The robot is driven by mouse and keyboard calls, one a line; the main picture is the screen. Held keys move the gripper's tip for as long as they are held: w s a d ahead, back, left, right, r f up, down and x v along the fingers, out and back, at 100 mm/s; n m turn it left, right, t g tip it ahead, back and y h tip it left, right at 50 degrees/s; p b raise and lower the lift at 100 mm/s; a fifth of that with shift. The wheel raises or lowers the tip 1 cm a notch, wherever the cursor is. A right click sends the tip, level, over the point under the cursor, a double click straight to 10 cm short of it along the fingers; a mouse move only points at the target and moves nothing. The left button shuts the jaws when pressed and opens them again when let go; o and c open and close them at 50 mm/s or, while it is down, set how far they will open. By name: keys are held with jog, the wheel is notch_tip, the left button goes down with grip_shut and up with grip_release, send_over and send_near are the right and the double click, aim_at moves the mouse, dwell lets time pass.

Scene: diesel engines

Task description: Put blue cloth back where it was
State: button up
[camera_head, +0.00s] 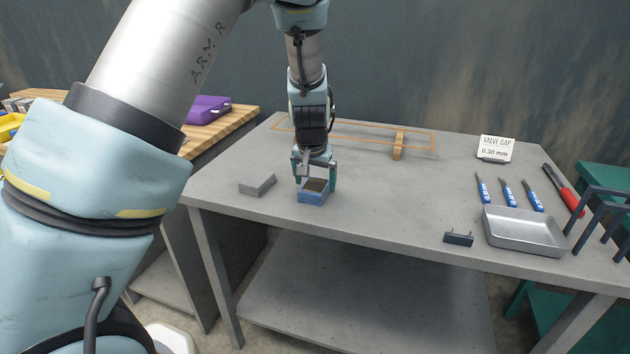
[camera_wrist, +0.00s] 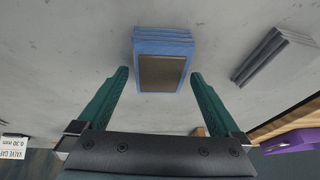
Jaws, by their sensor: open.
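The blue cloth (camera_head: 312,196) is a small folded stack on the grey table, with a dark brownish patch on top. My gripper (camera_head: 315,182) is over it, pointing down, with its green fingers apart. In the wrist view the blue cloth (camera_wrist: 163,42) lies ahead of and partly between the open fingertips (camera_wrist: 158,78). I see a gap on each side of it there and no grip on it. The underside of the cloth is hidden.
A grey folded stack (camera_head: 257,184) lies left of the cloth. An orange outline (camera_head: 350,147) and an orange-brown block (camera_head: 398,145) are at the back. A metal tray (camera_head: 522,232), blue-handled tools (camera_head: 508,192) and a small dark block (camera_head: 458,238) are at the right. The table's middle is clear.

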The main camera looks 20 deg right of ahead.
jog(key=v, duration=1.2)
jog(key=a+f+n+g+y, duration=0.15)
jog(key=a+n, duration=0.25)
jog(key=a, duration=1.6)
jog(key=s+a+f+n, duration=0.2)
jog(key=s+a, duration=0.4)
jog(key=a, duration=0.8)
jog(key=shift+s+n, duration=0.35)
jog(key=shift+n, duration=0.45)
jog(key=shift+g+y, duration=0.25)
